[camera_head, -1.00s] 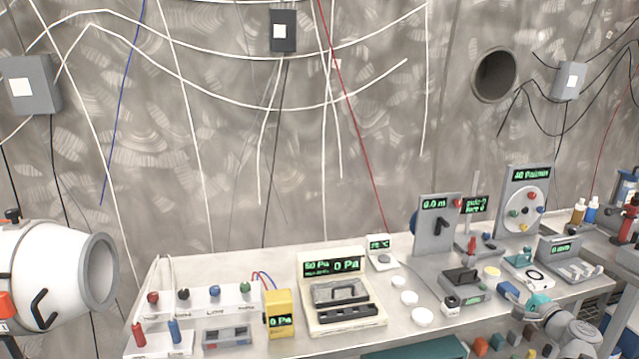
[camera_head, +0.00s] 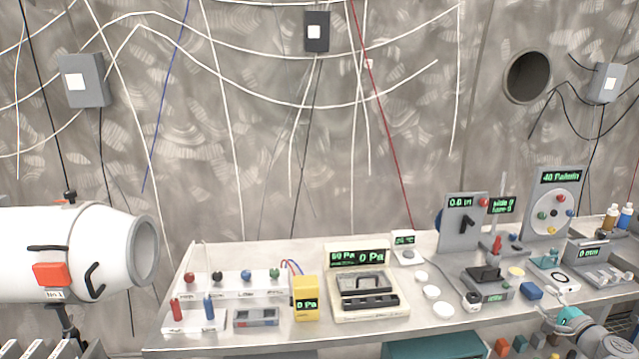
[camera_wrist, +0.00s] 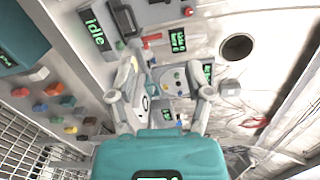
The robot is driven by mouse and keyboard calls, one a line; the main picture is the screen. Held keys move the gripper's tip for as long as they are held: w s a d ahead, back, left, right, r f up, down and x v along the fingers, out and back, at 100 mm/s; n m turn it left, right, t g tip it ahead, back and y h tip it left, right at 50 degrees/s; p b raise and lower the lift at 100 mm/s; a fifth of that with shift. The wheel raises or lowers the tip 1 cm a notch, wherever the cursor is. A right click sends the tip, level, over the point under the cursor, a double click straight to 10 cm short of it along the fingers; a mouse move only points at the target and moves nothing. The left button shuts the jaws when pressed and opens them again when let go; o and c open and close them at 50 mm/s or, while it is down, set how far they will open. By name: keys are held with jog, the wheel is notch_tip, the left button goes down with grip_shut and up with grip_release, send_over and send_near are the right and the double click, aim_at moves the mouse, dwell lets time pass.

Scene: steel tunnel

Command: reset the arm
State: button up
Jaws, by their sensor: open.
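My arm shows at the lower right of the head view, a grey joint with a teal part (camera_head: 570,315) in front of the bench's right part. My gripper (camera_wrist: 160,95) shows in the wrist view, with two grey fingers spread wide apart beyond a teal housing. Nothing is held between the fingers. The bench instruments show behind them, and I cannot tell the exact distance.
The steel bench (camera_head: 275,338) carries a pressure case (camera_head: 368,295), a yellow meter (camera_head: 306,298) and several instruments. A white cylinder (camera_head: 90,250) stands at left. Coloured blocks (camera_wrist: 40,90) and a wire rack (camera_wrist: 25,140) show in the wrist view. Cables hang on the wall.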

jog(key=w+a+f+n+g+y, duration=0.2)
jog(key=a+f+n+g, duration=0.3)
jog(key=a, duration=0.7)
jog(key=w+a+f+n+g+y, duration=0.25)
jog(key=a+f+n+g, duration=0.2)
jog(key=a, duration=0.75)
jog(key=s+a+f+n+g+h, duration=0.3)
jog(key=s+a+f+n+g, duration=0.15)
jog(key=a, duration=0.45)
jog(key=s+a+f+n+g+h, duration=0.35)
jog(key=s+a+n, duration=0.2)
jog(key=a, duration=0.35)
notch_tip(320, 180, up, 14)
jog(key=p, duration=1.4)
jog(key=shift+d+m+p, duration=0.3)
jog(key=shift+d+m, duration=0.05)
